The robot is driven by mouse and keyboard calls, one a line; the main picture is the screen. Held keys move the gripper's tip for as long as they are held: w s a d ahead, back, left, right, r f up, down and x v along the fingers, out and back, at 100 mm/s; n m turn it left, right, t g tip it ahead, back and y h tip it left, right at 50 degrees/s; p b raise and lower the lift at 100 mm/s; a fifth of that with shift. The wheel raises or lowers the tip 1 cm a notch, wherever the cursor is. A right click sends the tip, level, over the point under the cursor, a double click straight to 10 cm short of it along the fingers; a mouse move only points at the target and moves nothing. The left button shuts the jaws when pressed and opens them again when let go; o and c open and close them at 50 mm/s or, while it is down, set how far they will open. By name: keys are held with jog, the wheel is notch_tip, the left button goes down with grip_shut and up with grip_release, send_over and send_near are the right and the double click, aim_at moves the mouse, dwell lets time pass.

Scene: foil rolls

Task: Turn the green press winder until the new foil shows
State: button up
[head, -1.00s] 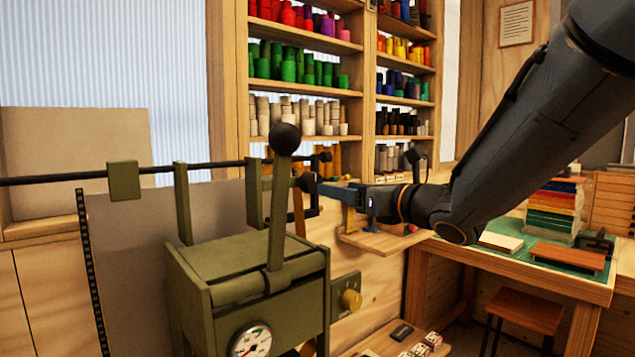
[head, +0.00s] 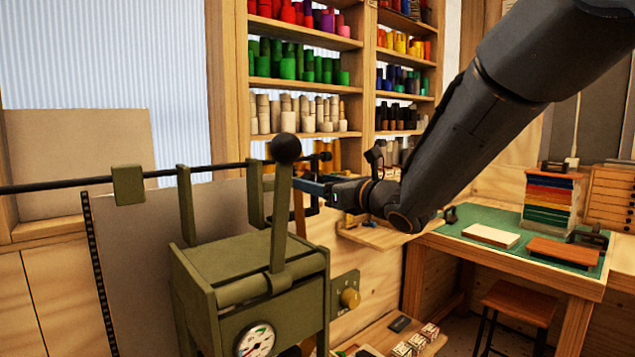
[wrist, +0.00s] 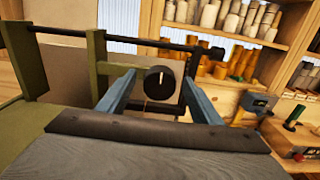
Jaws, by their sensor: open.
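The olive-green press (head: 250,265) stands in the left middle of the head view, with an upright lever topped by a black ball (head: 286,148). A black rod (head: 90,183) runs across its brackets. A dark round knob with a pale line (wrist: 160,82) shows between my fingers in the wrist view, beside a dark cranked bar (wrist: 187,90). My gripper (head: 306,186) is just right of the lever in the head view, its blue fingers partly hidden. In the wrist view my gripper (wrist: 160,92) is open, one finger each side of the knob; contact is not clear. I cannot make out any foil.
Shelves of coloured rolls (head: 300,70) stand behind. A small wooden ledge (head: 375,237) is below my wrist. A workbench (head: 500,262) with a stack of coloured sheets is at right, a stool (head: 520,300) before it. A gauge (head: 257,340) is on the press front.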

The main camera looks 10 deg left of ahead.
jog(key=c, duration=1)
jog(key=shift+c, duration=0.2)
jog(key=shift+b, duration=0.35)
jog(key=m+b, duration=0.2)
jog(key=m, duration=0.4)
jog(key=m+b, duration=0.2)
jog(key=m, duration=0.5)
jog(key=m+b, duration=0.2)
jog(key=m, duration=0.4)
jog(key=shift+w+d+f+m, duration=0.2)
jog(key=shift+f+m, duration=0.05)
jog(key=shift+m, duration=0.05)
